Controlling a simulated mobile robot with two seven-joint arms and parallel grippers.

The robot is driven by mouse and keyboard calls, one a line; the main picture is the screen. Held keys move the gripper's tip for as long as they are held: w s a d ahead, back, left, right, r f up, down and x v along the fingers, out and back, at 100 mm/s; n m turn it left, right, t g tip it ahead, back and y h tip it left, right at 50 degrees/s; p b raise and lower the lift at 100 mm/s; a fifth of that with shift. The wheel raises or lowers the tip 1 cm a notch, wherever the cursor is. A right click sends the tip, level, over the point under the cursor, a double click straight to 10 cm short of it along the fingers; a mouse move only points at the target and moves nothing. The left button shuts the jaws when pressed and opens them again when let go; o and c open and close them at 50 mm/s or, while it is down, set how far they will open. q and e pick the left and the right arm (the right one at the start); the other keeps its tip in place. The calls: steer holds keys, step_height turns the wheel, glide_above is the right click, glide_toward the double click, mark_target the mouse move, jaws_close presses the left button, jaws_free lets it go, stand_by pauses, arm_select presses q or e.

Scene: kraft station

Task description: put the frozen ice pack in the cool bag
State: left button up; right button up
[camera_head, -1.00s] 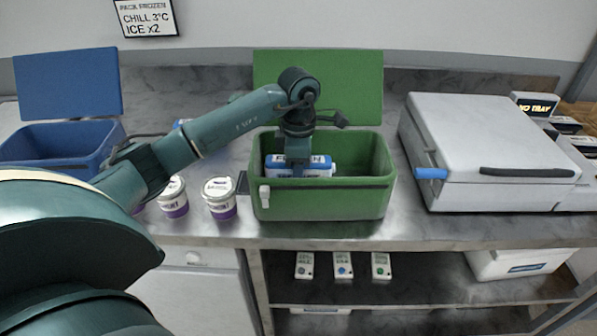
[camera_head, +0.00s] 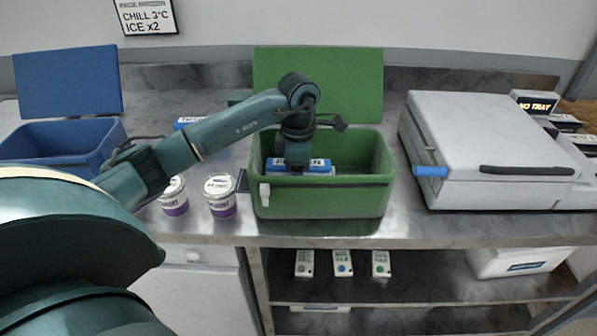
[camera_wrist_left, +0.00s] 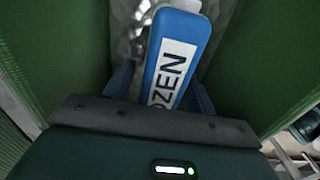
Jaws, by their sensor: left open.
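The frozen ice pack (camera_head: 318,167) is blue and white with a label ending in "ZEN". It is inside the open green cool bag (camera_head: 325,203), in its left half, below the rim. My left gripper (camera_head: 296,164) reaches down into the bag over the pack. In the left wrist view the pack (camera_wrist_left: 175,50) lies between my left fingers (camera_wrist_left: 160,88), which are spread apart on either side. The pack's lower part is hidden by the bag's front wall. My right gripper does not show.
Two white and purple tubs (camera_head: 220,197) stand left of the green bag. A blue open bag (camera_head: 60,143) is at the far left. Another blue pack (camera_head: 188,122) lies behind my arm. A grey lidded box (camera_head: 490,150) is on the right. The green lid (camera_head: 345,85) stands up behind.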

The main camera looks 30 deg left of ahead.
arm_select(q)
steer(key=shift+r, duration=0.4)
step_height(320, 180, up, 10)
steer(key=shift+b, duration=0.65)
steer(key=shift+r, duration=0.7)
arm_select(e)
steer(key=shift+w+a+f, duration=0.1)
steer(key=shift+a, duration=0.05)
